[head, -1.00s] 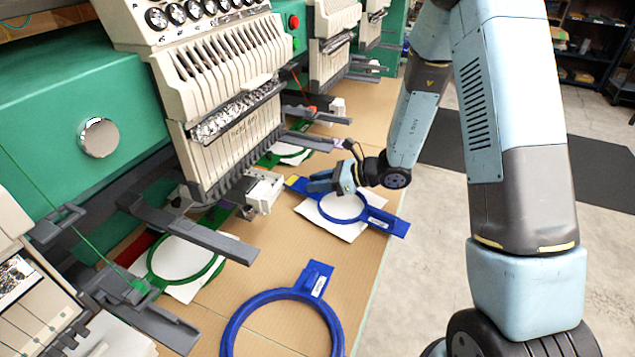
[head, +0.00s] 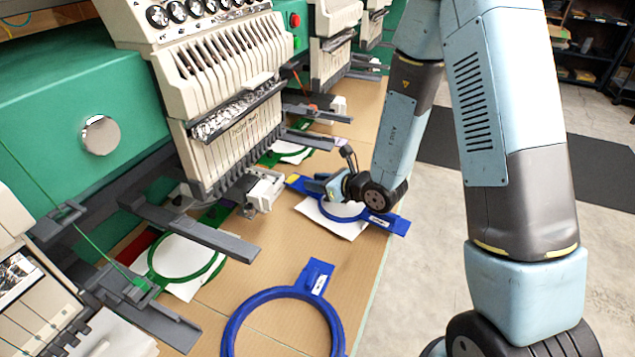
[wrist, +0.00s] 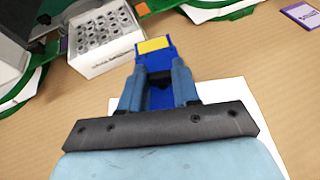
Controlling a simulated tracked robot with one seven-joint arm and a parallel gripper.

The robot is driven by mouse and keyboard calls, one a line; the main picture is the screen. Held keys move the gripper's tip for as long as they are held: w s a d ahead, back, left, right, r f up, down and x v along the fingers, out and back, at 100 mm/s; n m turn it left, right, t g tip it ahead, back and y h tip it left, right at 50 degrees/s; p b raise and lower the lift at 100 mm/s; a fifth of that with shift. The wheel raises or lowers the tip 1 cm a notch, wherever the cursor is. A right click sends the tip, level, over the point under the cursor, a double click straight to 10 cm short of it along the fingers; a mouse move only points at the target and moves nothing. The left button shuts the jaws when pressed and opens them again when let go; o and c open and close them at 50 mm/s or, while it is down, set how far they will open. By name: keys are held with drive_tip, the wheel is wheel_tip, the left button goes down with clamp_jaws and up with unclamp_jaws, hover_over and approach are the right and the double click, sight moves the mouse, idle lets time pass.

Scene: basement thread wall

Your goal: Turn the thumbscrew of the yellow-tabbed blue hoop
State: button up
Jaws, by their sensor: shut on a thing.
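The yellow-tabbed blue hoop (head: 398,225) lies on white cloth on the table. Its yellow tab (head: 292,180) points left, towards the sewing machine. In the wrist view the yellow tab (wrist: 154,45) shows just beyond my fingertips. My gripper (head: 316,184) is low over the tab side of the hoop and covers part of its ring. In the wrist view my gripper (wrist: 158,80) has its two fingers on either side of the blue tab piece, with a dark part between them. It is shut on the thumbscrew, which is mostly hidden by the fingers.
A second blue hoop (head: 238,318) lies on the table nearer me. A green hoop (head: 152,262) sits below the machine (head: 225,120) at left. The machine's white box (head: 262,190) stands close to my gripper; it also shows in the wrist view (wrist: 104,40). Bare table lies between the blue hoops.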

drive_tip(key=shift+s+a+m+t+h, duration=0.1)
drive_tip(key=shift+m+t+h, duration=0.9)
drive_tip(key=shift+m+t, duration=0.3)
idle(0.6)
idle(0.4)
drive_tip(key=o, duration=1.1)
drive_tip(key=shift+c, duration=0.2)
drive_tip(key=shift+w+n+g+y, duration=0.2)
drive_tip(key=shift+n+g+y, duration=0.8)
drive_tip(key=shift+n+g, duration=0.25)
